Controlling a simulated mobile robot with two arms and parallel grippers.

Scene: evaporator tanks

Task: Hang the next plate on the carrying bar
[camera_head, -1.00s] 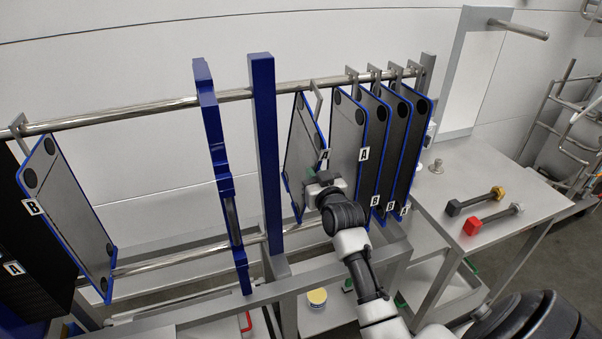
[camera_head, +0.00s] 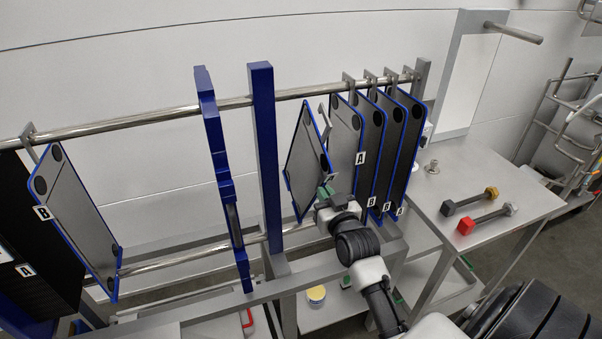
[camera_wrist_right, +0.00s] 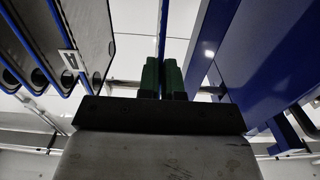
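My right gripper (camera_head: 326,192) is shut on the blue edge of a grey plate (camera_head: 304,165), which hangs tilted left of the right-hand group. In the right wrist view, the green fingertips (camera_wrist_right: 163,80) close on a thin blue edge. This plate's hook (camera_head: 323,114) shows a little below the upper steel bar (camera_head: 160,117) in the picture and looks apart from it. Several plates (camera_head: 345,140) with blue rims and A or B labels hang by hooks at the bar's right end. A B plate (camera_head: 75,210) hangs at the left. My left gripper is out of view.
Two blue uprights (camera_head: 263,150) (camera_head: 212,150) stand by the bar, left of the held plate. A lower steel rail (camera_head: 170,262) runs behind. A grey table (camera_head: 480,170) at right carries two bolt-like tools, one red-ended (camera_head: 485,218). The bar is free between the left plates and the uprights.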

